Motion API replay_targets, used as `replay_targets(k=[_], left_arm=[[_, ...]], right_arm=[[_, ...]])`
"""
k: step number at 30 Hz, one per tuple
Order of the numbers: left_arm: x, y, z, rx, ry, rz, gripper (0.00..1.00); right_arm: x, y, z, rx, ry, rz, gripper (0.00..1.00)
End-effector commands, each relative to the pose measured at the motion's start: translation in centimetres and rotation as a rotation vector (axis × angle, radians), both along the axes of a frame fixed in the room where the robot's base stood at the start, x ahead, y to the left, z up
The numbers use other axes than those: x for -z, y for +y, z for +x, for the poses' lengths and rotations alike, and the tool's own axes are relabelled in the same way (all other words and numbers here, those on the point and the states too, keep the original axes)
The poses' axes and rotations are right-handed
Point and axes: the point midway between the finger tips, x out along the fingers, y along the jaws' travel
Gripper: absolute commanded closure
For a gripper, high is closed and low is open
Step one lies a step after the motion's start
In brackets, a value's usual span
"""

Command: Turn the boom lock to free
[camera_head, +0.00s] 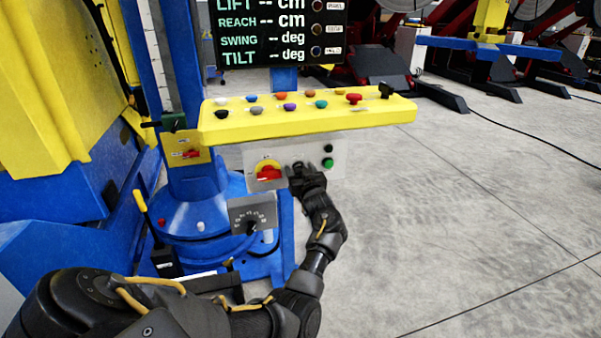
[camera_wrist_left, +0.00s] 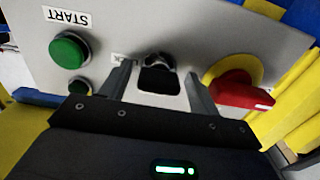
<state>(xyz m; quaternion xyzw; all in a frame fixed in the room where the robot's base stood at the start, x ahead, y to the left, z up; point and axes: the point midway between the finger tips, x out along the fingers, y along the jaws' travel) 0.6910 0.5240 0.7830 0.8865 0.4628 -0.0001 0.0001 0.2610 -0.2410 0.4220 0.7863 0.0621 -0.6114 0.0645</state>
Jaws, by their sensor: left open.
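A grey control panel (camera_head: 330,165) hangs under the yellow console. My left gripper (camera_head: 298,170) is at its face, just right of a red rotary switch (camera_head: 268,172) on a yellow disc. In the left wrist view the gripper (camera_wrist_left: 158,88) is open, with a black knob (camera_wrist_left: 158,76) between its fingers; I cannot tell whether they touch it. The red switch (camera_wrist_left: 238,90) is beside the right finger there. A small label by the knob is unreadable. A red handle (camera_head: 190,154) sits on a yellow plate on the blue column. I cannot read which control is the boom lock.
A green START button (camera_wrist_left: 68,50) is left of the knob in the wrist view. A grey dial plate (camera_head: 250,212) hangs below the panel. The yellow console (camera_head: 300,118) with several coloured knobs overhangs it. Open floor (camera_head: 470,220) lies to the right.

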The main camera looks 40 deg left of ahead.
Motion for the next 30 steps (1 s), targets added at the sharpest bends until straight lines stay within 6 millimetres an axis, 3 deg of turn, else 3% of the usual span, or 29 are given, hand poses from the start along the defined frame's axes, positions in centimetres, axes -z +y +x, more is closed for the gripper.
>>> replay_targets(k=[4, 14, 30], left_arm=[[-0.02, -0.18, 0.12, 0.003, 0.000, 0.000, 0.40], [0.00, -0.08, 0.03, 0.002, 0.000, 0.000, 0.83], [0.08, 0.06, -0.10, 0.000, -0.148, -0.103, 0.83]], right_arm=[[0.00, -0.01, -0.01, 0.000, 0.000, 0.000, 0.64], [-0.01, 0.03, 0.02, 0.000, -0.001, 0.001, 0.64], [-0.50, 0.09, 0.25, 0.000, -0.005, 0.001, 0.64]])
